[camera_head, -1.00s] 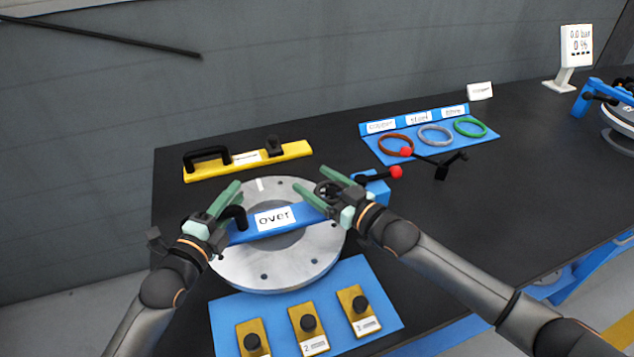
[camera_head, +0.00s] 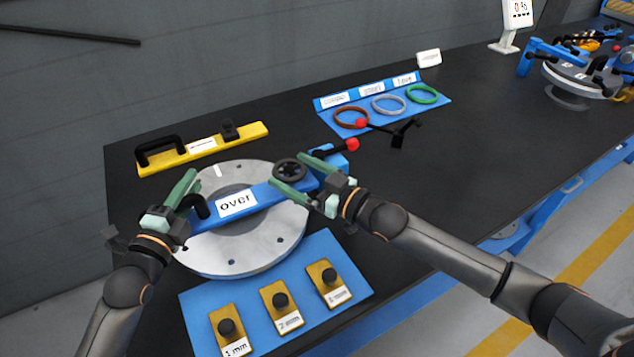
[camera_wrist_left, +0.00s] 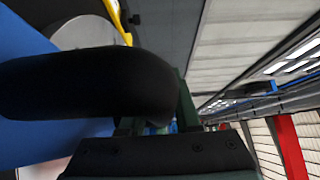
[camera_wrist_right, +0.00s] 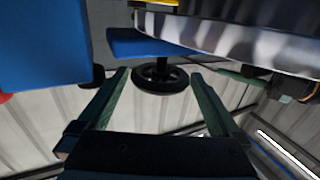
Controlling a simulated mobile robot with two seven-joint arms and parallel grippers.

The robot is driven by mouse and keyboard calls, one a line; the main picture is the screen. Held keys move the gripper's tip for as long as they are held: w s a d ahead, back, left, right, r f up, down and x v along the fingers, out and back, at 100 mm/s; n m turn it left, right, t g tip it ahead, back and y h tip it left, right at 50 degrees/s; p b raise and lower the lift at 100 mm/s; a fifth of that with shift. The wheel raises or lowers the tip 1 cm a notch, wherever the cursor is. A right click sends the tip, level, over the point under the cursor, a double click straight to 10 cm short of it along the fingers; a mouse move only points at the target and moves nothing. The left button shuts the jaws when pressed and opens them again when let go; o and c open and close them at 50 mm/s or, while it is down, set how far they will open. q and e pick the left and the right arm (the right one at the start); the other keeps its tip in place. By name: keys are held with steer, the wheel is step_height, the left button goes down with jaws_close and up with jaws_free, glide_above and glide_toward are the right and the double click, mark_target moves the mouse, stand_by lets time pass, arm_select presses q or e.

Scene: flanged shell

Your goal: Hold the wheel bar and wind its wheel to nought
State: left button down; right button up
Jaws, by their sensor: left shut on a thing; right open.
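The wheel bar (camera_head: 264,196) is a blue bar marked "over", lying across a grey flanged ring (camera_head: 233,262). My left gripper (camera_head: 189,190) is shut on the black handle (camera_head: 200,209) at the bar's left end; this handle fills much of the left wrist view (camera_wrist_left: 90,85). The black handwheel (camera_head: 289,169) sits at the bar's right end. My right gripper (camera_head: 290,172) is open, its fingertips on either side of the wheel in the head view. In the right wrist view the wheel (camera_wrist_right: 160,80) shows just beyond the open fingers, apparently not gripped.
A yellow bar (camera_head: 172,155) with a black handle lies behind. A blue mat (camera_head: 318,250) with several brass blocks is in front. A red-knobbed lever (camera_head: 350,145) is beside the wheel. A blue rack (camera_head: 442,98) holds three rings. A display (camera_head: 517,14) stands at the back right.

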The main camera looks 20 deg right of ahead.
mark_target(303, 176)
steer(key=v, duration=0.6)
steer(key=shift+s+d, duration=0.2)
steer(key=shift+s, duration=0.1)
stand_by(1.5)
